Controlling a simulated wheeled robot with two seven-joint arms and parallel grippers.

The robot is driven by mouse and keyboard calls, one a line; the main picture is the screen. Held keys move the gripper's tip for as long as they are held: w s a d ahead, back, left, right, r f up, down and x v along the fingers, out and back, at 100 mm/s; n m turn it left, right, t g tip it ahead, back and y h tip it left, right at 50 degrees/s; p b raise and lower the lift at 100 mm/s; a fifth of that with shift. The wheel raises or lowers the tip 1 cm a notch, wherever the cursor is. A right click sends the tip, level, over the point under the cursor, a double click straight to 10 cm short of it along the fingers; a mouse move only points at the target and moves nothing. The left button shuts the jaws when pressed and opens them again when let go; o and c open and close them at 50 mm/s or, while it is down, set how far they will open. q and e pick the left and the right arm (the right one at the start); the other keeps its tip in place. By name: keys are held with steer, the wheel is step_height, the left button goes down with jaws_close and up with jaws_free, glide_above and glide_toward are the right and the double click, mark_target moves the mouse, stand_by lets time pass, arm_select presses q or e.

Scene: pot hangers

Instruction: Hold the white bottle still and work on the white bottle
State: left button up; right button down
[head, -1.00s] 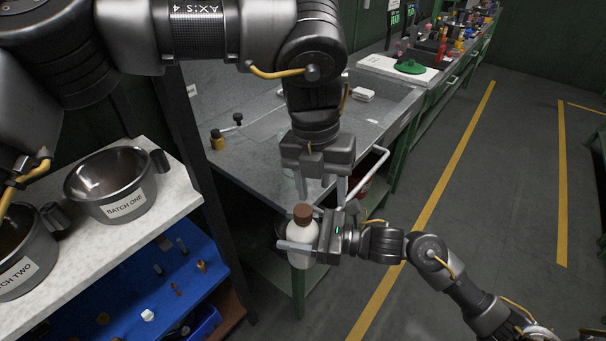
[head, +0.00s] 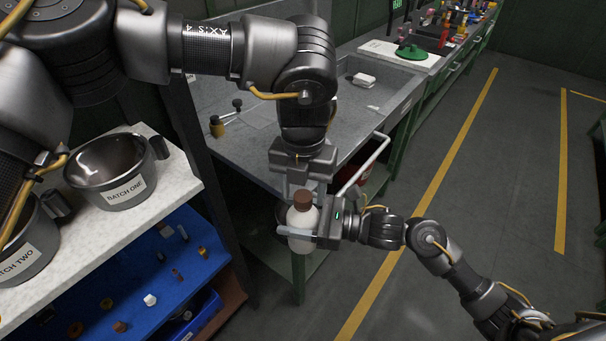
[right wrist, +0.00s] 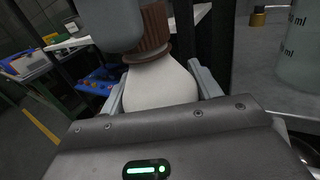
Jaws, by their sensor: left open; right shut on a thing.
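The white bottle (head: 301,217) with a ribbed brown cap (head: 303,200) stands roughly upright in the air in front of the grey bench. My right gripper (head: 297,236) is shut on its body. In the right wrist view the bottle (right wrist: 160,84) sits between the two fingers (right wrist: 160,92), tilted in the picture, with the cap (right wrist: 154,30) above. My left gripper (head: 303,186) is open and points down, with its fingers around or beside the cap; contact cannot be told. A grey finger partly covers the cap in the right wrist view.
The grey bench (head: 250,150) with a raised rim is close behind. A white shelf (head: 172,190) at left holds pots labelled BATCH ONE (head: 113,180) and BATCH TWO (head: 22,245); a blue tray (head: 130,290) with small parts lies below. Floor at right is clear.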

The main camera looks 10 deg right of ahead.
arm_select(q)
steer(key=shift+f, duration=0.4)
steer(key=shift+c, duration=0.3)
steer(key=c, duration=0.9)
steer(key=n, duration=0.5)
steer(key=shift+c, duration=0.2)
steer(key=n, duration=1.4)
steer(key=shift+n, duration=0.4)
steer(key=shift+r, duration=0.25)
